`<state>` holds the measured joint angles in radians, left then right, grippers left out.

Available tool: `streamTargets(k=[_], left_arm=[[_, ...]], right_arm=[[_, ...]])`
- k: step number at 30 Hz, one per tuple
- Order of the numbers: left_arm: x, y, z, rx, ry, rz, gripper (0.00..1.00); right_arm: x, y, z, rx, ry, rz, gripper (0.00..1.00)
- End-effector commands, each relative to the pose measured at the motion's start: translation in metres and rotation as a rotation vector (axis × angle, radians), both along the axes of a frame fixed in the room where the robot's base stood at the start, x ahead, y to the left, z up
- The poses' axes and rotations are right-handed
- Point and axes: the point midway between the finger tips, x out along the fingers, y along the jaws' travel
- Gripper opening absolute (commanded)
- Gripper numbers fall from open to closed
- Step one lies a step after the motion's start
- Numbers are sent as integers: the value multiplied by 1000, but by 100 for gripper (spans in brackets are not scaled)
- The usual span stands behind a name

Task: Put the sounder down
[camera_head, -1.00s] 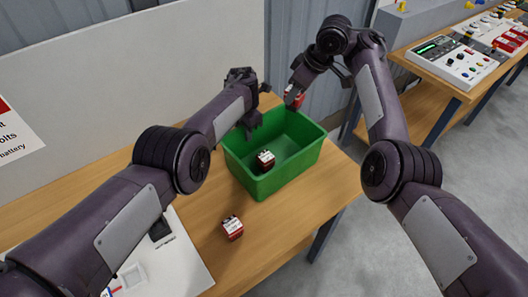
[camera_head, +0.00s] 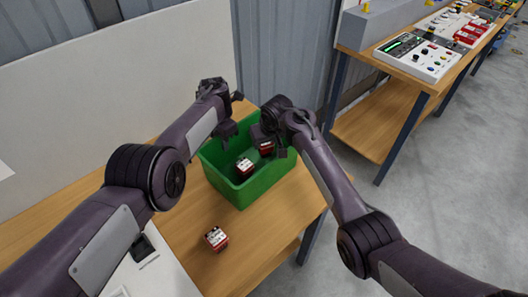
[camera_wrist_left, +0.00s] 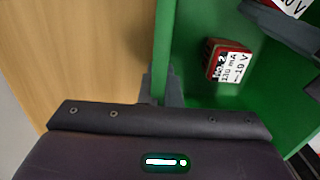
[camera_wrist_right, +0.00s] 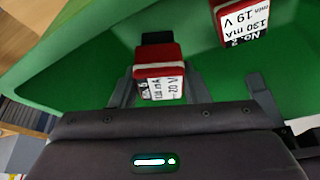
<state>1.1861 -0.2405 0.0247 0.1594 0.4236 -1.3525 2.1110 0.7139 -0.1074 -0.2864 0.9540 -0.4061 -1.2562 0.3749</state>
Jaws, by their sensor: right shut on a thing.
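My right gripper (camera_head: 268,141) is shut on a red and white sounder (camera_head: 266,148), held inside or just over the right part of the green bin (camera_head: 285,175). In the right wrist view the held sounder (camera_wrist_right: 158,82) sits between the fingers, its label facing the camera. Another sounder, No. 2 (camera_head: 245,167), rests on the bin floor; it also shows in the left wrist view (camera_wrist_left: 228,62). My left gripper (camera_wrist_left: 160,92) is at the bin's left wall, its fingers close together on either side of it. The gap under the held sounder is hard to judge.
A third red and white block (camera_head: 216,239) stands on the wooden table (camera_head: 255,235) in front of the bin. A white panel (camera_head: 90,100) stands behind on the left. A second bench (camera_head: 435,85) with a control panel is at the back right.

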Motion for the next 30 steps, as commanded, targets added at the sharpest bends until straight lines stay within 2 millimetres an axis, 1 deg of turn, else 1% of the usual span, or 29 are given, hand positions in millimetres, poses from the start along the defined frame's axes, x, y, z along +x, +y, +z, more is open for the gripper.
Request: streamTargets(k=[2, 6, 9, 20, 21, 25, 30], left_arm=[[0, 0, 1, -1, -1, 0, 0], [0, 0, 1, -1, -1, 0, 0], [0, 0, 1, -1, -1, 0, 0], [0, 0, 1, -1, -1, 0, 0], [0, 0, 1, -1, -1, 0, 0], [0, 0, 1, -1, -1, 0, 0], [0, 0, 1, -1, -1, 0, 0]], right_arm=[[0, -1, -7, -1, 0, 0, 16], [0, -1, -28, -1, 1, 0, 16], [1, -1, -37, -1, -1, 1, 16], [1, 0, -41, 0, -1, 1, 16], [0, -1, -41, 0, -1, 1, 45], [0, 0, -41, 0, -1, 1, 62], [0, 0, -41, 0, -1, 1, 63]])
